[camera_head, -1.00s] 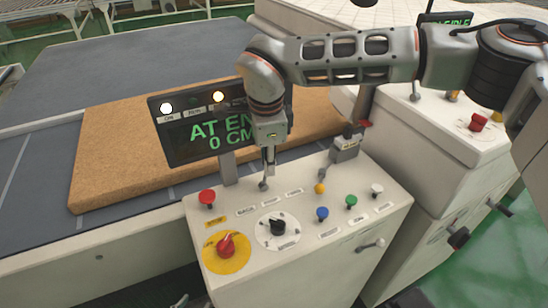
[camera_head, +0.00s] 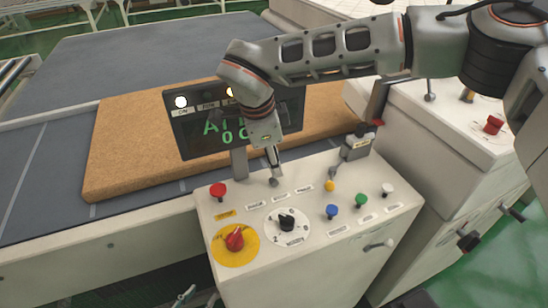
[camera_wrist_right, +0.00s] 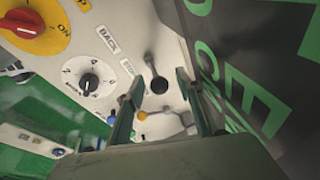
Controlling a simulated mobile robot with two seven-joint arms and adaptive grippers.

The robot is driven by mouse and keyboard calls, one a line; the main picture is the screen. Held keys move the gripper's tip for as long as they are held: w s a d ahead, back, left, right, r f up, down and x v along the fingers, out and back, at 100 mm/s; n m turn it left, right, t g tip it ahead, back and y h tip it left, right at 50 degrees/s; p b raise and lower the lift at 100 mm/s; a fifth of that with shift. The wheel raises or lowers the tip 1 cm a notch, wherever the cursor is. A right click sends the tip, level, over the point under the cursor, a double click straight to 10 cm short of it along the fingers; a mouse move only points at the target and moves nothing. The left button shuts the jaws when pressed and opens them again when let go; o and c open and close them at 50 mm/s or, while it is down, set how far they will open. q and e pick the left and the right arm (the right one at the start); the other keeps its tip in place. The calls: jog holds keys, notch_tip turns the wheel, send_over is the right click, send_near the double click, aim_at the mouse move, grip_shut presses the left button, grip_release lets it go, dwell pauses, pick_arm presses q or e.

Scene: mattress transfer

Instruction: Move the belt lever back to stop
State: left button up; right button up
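The belt lever (camera_head: 274,182) stands on the white control console, above a row of small labels. In the right wrist view its dark round knob (camera_wrist_right: 158,86) is near the labels BACK and STOP; I cannot tell its exact setting. My right gripper (camera_head: 273,166), whose arm comes in from the right, is directly above the lever. In the right wrist view the gripper (camera_wrist_right: 160,108) has its fingers apart, with the knob showing between and beyond them; contact is unclear. A small metal part at the bottom edge, possibly my left gripper (camera_head: 184,297), is barely visible.
The console (camera_head: 290,262) bears a red button (camera_head: 218,190), red switch (camera_head: 235,238), black dial (camera_head: 287,222) and coloured knobs. A display (camera_head: 195,138) stands close behind the arm. A brown mattress (camera_head: 125,150) lies on the grey belt (camera_head: 30,165).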

jog(key=shift+r, duration=0.1)
jog(key=v, duration=1.1)
jog(key=shift+r, duration=0.35)
jog(key=shift+s+a, duration=0.1)
jog(key=shift+s, duration=0.05)
